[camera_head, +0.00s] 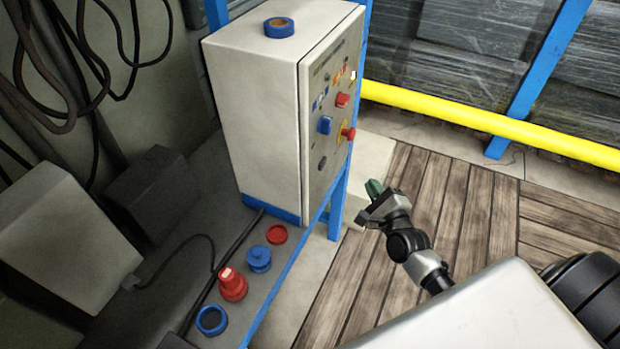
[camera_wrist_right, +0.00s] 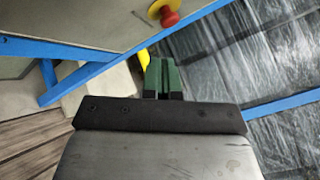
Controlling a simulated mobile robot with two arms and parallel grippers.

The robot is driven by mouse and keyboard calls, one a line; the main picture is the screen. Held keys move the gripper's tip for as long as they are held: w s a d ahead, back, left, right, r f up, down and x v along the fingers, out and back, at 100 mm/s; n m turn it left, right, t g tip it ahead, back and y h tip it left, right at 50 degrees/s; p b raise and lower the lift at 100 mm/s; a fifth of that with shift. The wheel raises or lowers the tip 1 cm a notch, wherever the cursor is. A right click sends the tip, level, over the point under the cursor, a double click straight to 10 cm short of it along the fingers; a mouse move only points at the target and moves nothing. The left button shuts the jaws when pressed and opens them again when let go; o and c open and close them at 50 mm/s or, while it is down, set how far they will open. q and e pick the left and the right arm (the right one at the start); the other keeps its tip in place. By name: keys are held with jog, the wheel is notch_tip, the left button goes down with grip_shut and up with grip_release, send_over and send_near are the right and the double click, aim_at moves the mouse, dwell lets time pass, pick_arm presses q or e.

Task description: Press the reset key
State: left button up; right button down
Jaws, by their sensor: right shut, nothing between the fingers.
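A beige control cabinet (camera_head: 255,115) stands on a blue-edged frame in the head view, its panel facing right. The panel carries a red knob (camera_head: 342,100), a blue knob (camera_head: 324,125), a red mushroom button (camera_head: 348,133) on a yellow base, a dark round control (camera_head: 322,163) and small coloured keys (camera_head: 340,75). I cannot tell which one is the reset key. My right gripper (camera_head: 374,189) is shut and empty, below and right of the panel, apart from it. The right wrist view shows its green fingertips (camera_wrist_right: 162,74) together, with the red mushroom button (camera_wrist_right: 168,16) above them. My left gripper is not in view.
A blue tape roll (camera_head: 279,27) lies on the cabinet. Red and blue parts (camera_head: 232,285) stand on the grey ledge at its foot. A yellow rail (camera_head: 490,122) and blue posts run behind. The plank floor (camera_head: 440,195) around my right gripper is clear.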

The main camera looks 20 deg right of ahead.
aim_at(322, 164)
jog(key=shift+a+r+m+t, duration=0.15)
jog(key=shift+r+m, duration=0.15)
jog(key=shift+r, duration=0.2)
jog(key=shift+a+r+m+t, duration=0.15)
jog(key=shift+r+m, duration=0.15)
jog(key=shift+r, duration=0.2)
jog(key=shift+d, duration=0.1)
jog(key=w+a, duration=0.5)
jog(key=w, duration=0.1)
jog(key=shift+w+a, duration=0.35)
jog(key=shift+a, duration=0.05)
jog(key=shift+f, duration=0.1)
dwell(1.3)
jog(key=shift+w+a, duration=0.25)
jog(key=shift+w, duration=0.05)
